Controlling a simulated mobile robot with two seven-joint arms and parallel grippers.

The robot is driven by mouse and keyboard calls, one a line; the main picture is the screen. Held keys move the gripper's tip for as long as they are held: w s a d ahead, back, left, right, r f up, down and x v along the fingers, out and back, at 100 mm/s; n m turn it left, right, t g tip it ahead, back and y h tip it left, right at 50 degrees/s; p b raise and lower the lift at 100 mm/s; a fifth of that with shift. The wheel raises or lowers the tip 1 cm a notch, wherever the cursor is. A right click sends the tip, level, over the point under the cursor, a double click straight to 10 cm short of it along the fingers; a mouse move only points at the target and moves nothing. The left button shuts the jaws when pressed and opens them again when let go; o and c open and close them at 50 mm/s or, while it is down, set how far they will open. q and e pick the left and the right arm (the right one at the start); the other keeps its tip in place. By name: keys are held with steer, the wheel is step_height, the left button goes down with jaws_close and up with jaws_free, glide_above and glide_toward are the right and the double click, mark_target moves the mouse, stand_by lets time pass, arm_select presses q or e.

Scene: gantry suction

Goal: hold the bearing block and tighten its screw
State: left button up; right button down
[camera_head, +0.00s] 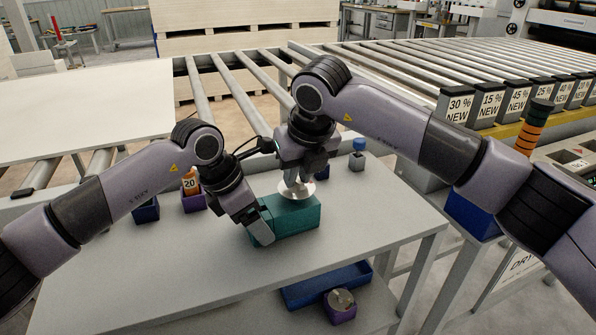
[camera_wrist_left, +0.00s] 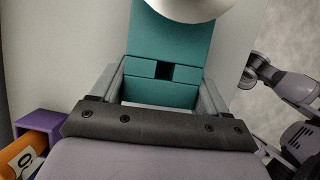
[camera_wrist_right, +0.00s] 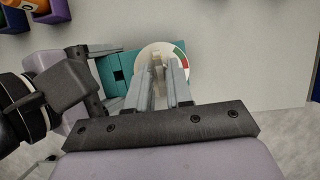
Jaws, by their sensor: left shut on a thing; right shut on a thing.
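The teal bearing block (camera_head: 296,214) lies on the grey table. In the left wrist view the block (camera_wrist_left: 172,50) sits between the fingers of my left gripper (camera_wrist_left: 161,88), which is shut on its near end. In the head view my left gripper (camera_head: 260,228) is at the block's left end. A pale round dial (camera_wrist_right: 178,58) with red and green marks sits on top of the block. My right gripper (camera_wrist_right: 160,80) points down over it, shut on the beige screw head (camera_wrist_right: 158,62) at its middle. The fingers hide most of the screw.
A purple bin (camera_head: 194,203) with an orange item labelled 20 and a dark blue bin (camera_head: 146,211) stand left of the block. A blue-topped item (camera_head: 358,155) stands behind right. A blue tray (camera_head: 325,286) is below the front edge. The table's right side is clear.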

steer(key=shift+r, duration=0.1)
steer(key=c, duration=1.1)
jaws_free()
steer(key=v, duration=1.2)
steer(key=shift+o, duration=0.4)
